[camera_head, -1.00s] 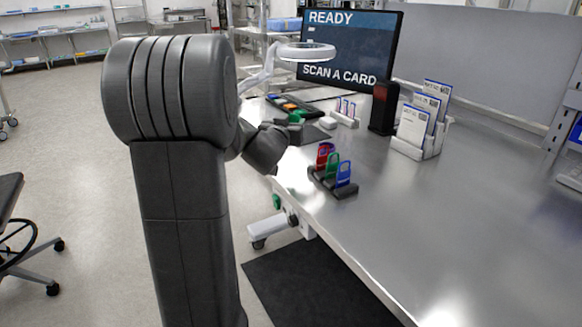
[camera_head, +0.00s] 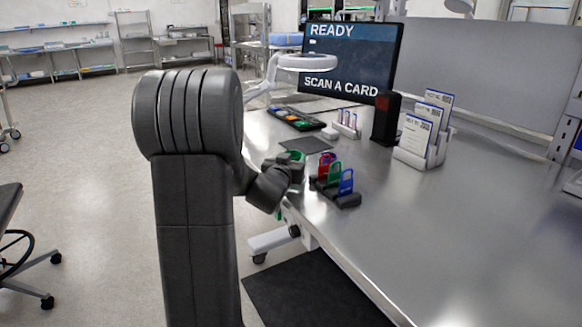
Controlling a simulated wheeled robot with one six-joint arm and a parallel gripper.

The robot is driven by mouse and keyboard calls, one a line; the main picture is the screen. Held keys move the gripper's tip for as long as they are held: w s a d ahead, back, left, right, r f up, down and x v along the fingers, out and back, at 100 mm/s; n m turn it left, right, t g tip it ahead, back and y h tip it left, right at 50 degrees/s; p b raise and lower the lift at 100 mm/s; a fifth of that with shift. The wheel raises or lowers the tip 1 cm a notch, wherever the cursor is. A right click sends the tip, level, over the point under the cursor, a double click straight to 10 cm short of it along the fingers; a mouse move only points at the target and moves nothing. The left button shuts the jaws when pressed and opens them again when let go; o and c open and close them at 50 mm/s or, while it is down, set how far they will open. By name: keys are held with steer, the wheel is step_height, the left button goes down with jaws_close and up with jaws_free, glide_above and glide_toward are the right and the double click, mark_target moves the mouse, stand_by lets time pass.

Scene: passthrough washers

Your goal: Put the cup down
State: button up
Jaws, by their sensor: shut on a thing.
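My gripper (camera_head: 295,166) is near the left edge of the metal workbench, just left of the black rack. It is shut on a small green thing (camera_head: 295,155), which I take to be the cup. The fingers hide most of it, so its shape and what is under it are unclear. I cannot tell whether it touches the bench.
The black rack (camera_head: 347,200) holds red, green and blue loops, close to my gripper. A dark mat (camera_head: 306,145) lies behind. A black reader (camera_head: 386,118), a card holder (camera_head: 415,155) and a monitor (camera_head: 345,60) stand farther back. The right front of the bench (camera_head: 450,240) is clear.

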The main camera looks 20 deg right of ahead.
steer(key=shift+f, duration=0.5)
steer(key=shift+f, duration=0.15)
steer(key=o, duration=0.6)
steer(key=shift+f, duration=0.1)
steer(key=o, duration=0.4)
steer(key=shift+a, duration=0.1)
